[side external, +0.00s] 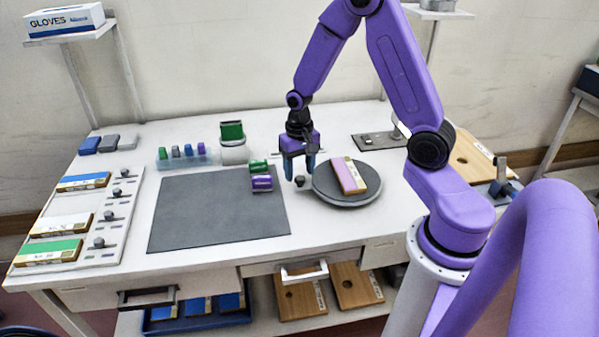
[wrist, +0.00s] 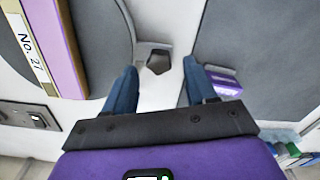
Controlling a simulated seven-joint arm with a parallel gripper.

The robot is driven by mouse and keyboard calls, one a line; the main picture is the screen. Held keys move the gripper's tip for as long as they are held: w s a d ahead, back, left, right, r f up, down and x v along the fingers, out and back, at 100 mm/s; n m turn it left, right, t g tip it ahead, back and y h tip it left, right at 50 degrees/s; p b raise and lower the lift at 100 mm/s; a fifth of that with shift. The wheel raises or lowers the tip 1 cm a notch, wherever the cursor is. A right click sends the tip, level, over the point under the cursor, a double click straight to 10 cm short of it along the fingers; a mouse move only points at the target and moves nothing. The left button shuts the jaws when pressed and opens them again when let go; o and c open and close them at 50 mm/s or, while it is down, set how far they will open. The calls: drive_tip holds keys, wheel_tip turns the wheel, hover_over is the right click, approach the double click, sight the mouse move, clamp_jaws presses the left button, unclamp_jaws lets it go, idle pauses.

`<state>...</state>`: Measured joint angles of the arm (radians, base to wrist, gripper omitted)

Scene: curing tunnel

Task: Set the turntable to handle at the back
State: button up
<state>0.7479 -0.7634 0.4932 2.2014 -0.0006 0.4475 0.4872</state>
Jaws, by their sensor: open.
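The turntable (side external: 345,201) is a round grey disc on the white bench, right of the dark mat. A pink-and-tan box (side external: 347,175) lies on it; in the wrist view this box (wrist: 62,40) is marked No. 21. The turntable's dark knob-like handle (side external: 300,181) sticks out at its left side. My gripper (side external: 300,174) is open and points down close to the handle. In the wrist view the handle (wrist: 158,63) appears between my two blue fingers (wrist: 155,85), a little beyond their tips. No contact is visible. The turntable's far edge is partly hidden by the box.
The dark mat (side external: 210,222) lies left of the turntable, with green and purple rolls (side external: 262,183) at its right edge. A grey plate with fittings (side external: 378,141) lies behind the turntable. Free bench shows in front of the disc.

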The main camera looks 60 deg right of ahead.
drive_tip(key=shift+f, duration=0.7)
clamp_jaws()
drive_tip(key=shift+w+d, duration=0.1)
drive_tip(key=shift+w, duration=0.05)
